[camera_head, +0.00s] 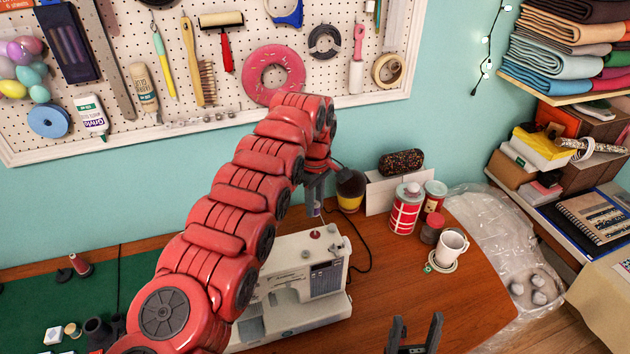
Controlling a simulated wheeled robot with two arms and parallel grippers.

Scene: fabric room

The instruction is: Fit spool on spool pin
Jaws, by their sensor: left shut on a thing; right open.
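The white sewing machine (300,275) stands on the wooden table, partly hidden behind my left arm. A small red knob or spool (315,234) and a short upright piece (332,229), perhaps the spool pin, show on its top. My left gripper (316,196) points down above and behind the machine's top. It is shut on a small bluish-purple thing (317,211) that seems to be the spool, mostly hidden by the fingers. The spool looks apart from the machine. My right gripper (415,335) is open and empty at the bottom edge, right of the machine.
A dark and yellow container (350,190), red-and-white tins (405,208) and a white mug (451,247) stand at the back right. The wood right of the machine is clear.

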